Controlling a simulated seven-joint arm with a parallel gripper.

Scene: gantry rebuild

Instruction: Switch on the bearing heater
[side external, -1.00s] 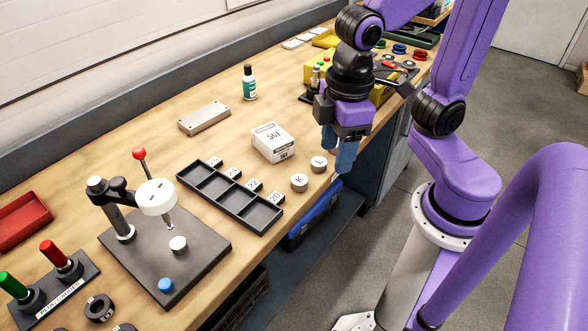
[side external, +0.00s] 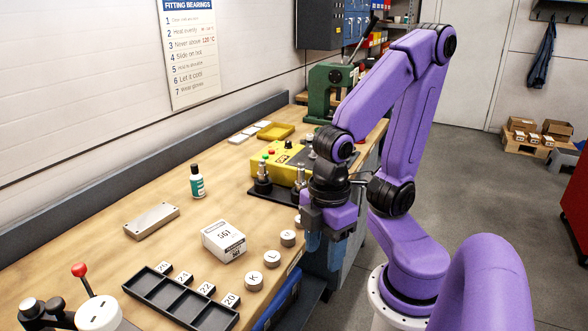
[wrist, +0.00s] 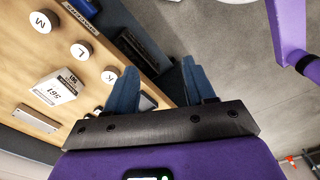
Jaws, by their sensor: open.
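My gripper (side external: 323,248) points down past the bench's front edge, nearer than the yellow unit and right of the round M piece. It also shows in the wrist view (wrist: 158,75), with blue fingers apart and nothing between them. The yellow unit is not clearly seen in the wrist view, and my arm partly hides its right side.
Round pieces K, L and M (side external: 288,238) stand near the front edge by a white box (side external: 224,241) and a black divided tray (side external: 180,300). A green bottle (side external: 196,181) and metal block (side external: 152,220) are behind. A green press (side external: 330,90) stands at the far end.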

